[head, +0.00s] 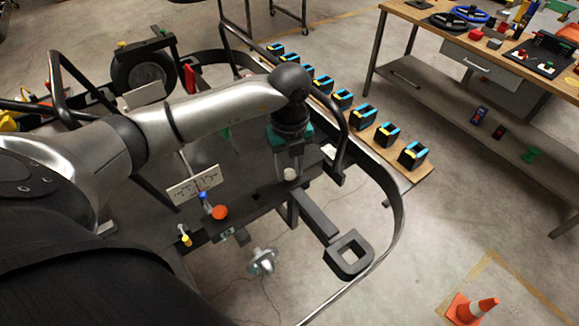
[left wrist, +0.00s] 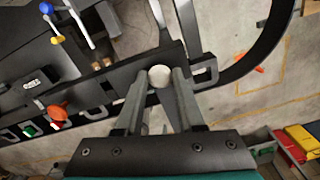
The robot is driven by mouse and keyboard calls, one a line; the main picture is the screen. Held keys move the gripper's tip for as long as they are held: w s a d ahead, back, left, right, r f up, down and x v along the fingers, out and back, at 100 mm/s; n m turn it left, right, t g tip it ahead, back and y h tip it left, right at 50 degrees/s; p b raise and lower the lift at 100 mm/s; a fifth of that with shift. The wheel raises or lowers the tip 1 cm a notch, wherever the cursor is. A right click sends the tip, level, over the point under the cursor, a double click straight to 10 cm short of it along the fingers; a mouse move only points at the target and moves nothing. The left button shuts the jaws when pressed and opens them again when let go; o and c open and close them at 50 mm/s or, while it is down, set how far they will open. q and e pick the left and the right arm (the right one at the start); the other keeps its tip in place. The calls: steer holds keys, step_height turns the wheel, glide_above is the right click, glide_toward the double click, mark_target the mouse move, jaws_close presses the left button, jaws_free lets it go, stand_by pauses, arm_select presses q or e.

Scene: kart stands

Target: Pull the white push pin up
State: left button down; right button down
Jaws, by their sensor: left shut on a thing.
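The white push pin (head: 290,174) has a round white head and sits at the dark panel of the kart frame. In the left wrist view the white push pin (left wrist: 160,76) is between my left fingertips. My left gripper (head: 288,168) points down from above and is shut on the pin's head. It also shows in the left wrist view (left wrist: 158,82). The pin's shaft and base are hidden below the head, so I cannot tell how high it stands. My right gripper is not in view.
An orange knob (head: 219,212), a blue-tipped lever (head: 202,195) and a yellow-tipped lever (head: 186,240) are left of the pin. A curved black rail (head: 398,205) runs around the right side. Black-blue-yellow blocks (head: 342,99) line a board behind. An orange cone (head: 470,309) stands on the floor.

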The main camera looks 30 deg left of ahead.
mark_target(289, 172)
arm_select(q)
steer(key=shift+r, duration=0.25)
steer(key=shift+c, duration=2.2)
jaws_free()
steer(key=shift+f, duration=0.1)
step_height(289, 172, up, 15)
steer(key=b, duration=0.1)
